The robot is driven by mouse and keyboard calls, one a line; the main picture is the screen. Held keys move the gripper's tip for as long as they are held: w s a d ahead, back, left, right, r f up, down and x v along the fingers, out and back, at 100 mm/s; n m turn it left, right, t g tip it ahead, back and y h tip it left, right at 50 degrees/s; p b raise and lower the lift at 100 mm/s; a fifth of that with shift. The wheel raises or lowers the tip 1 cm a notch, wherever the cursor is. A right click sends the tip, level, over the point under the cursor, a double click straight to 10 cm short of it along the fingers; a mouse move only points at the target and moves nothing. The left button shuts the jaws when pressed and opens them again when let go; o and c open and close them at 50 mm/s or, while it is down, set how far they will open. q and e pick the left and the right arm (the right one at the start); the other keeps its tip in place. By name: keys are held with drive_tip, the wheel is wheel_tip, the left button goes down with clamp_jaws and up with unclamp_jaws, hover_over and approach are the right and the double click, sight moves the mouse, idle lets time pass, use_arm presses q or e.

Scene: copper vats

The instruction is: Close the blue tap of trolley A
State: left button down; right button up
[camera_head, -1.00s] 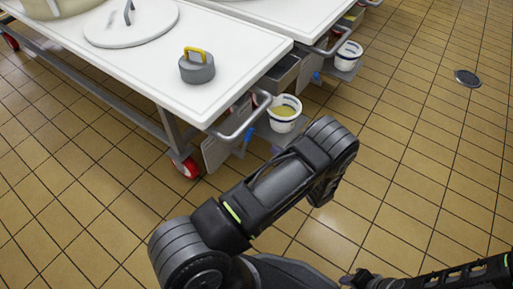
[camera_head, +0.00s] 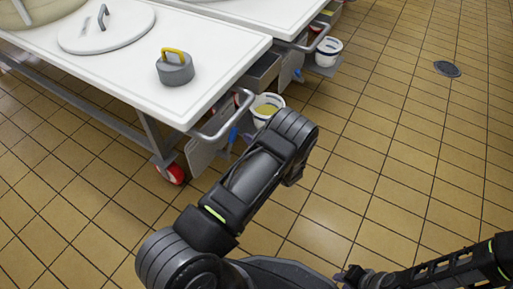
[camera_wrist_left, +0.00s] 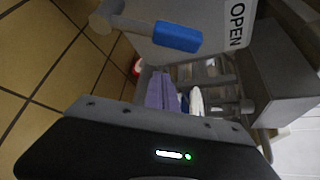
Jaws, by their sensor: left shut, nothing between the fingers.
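A tap with a blue handle (camera_wrist_left: 177,37) shows at the top of the left wrist view, on a grey lever beside a plate marked OPEN (camera_wrist_left: 237,22). In the head view a small blue part (camera_head: 233,135) shows under the near trolley's (camera_head: 195,95) end. No letter A is readable. My left gripper (camera_wrist_left: 195,72) is shut and empty, below the blue handle in the wrist picture and apart from it. In the head view my own arm hides it. My right gripper (camera_head: 350,277) is small at the bottom edge; its jaws are unclear.
A white bucket (camera_head: 266,106) with yellowish contents sits under the near trolley's end, close to my left arm. A metal push handle (camera_head: 225,120) juts out there. A second trolley (camera_head: 285,20) with another bucket (camera_head: 328,50) stands behind.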

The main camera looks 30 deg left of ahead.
sight(231, 142)
use_arm(q)
drive_tip(key=s, duration=0.1)
drive_tip(key=s+a+r, duration=0.1)
drive_tip(key=s+r, duration=0.1)
drive_tip(key=shift+a, duration=0.3)
use_arm(e)
drive_tip(key=shift+f, duration=0.25)
use_arm(q)
drive_tip(key=shift+w, duration=0.1)
use_arm(e)
drive_tip(key=shift+f, duration=0.1)
